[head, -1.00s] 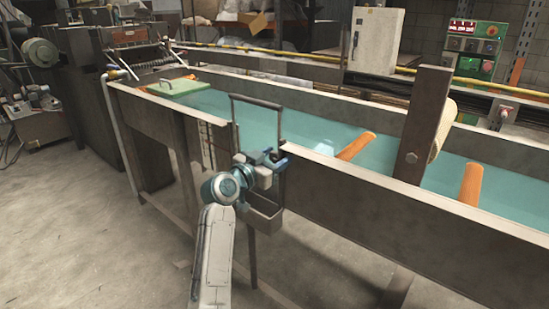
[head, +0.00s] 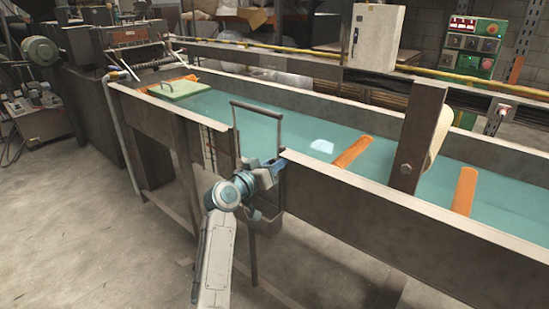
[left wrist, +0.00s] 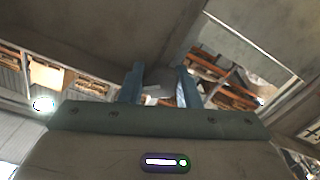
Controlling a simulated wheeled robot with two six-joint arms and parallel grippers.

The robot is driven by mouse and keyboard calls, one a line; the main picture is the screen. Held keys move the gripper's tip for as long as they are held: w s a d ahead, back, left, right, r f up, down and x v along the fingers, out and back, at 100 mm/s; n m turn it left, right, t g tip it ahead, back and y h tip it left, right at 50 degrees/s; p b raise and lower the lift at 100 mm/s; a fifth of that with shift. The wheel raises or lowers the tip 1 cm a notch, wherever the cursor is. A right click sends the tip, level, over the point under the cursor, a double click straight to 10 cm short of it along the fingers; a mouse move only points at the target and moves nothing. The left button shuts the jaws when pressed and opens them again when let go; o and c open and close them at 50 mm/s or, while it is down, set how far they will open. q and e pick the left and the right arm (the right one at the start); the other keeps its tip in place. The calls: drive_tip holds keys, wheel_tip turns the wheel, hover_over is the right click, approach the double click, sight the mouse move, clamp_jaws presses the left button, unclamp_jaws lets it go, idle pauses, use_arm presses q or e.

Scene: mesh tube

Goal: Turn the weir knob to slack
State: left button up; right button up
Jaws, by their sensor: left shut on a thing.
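The weir (head: 257,104) is a dark upright frame in a gap in the near wall of the water trough, with a grey box (head: 264,220) low on its front. My left gripper (head: 270,173) is at the front of the weir, above that box. In the left wrist view its two blue fingers (left wrist: 160,88) are shut on a small grey piece (left wrist: 160,76), which appears to be the weir knob. The fingers hide most of it in the head view, so its pointer or marking cannot be read. My right gripper is not in view.
The long trough (head: 350,200) holds blue-green water. Orange bars (head: 353,151) lie across it, and a dark post (head: 418,137) stands at its near wall. A green board (head: 180,89) is at the far left end. The floor (head: 100,240) in front is clear.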

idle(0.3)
use_arm(q)
drive_tip(key=o, duration=1)
drive_tip(key=v, duration=1)
drive_tip(key=shift+s+a, duration=0.25)
drive_tip(key=shift+s, duration=0.05)
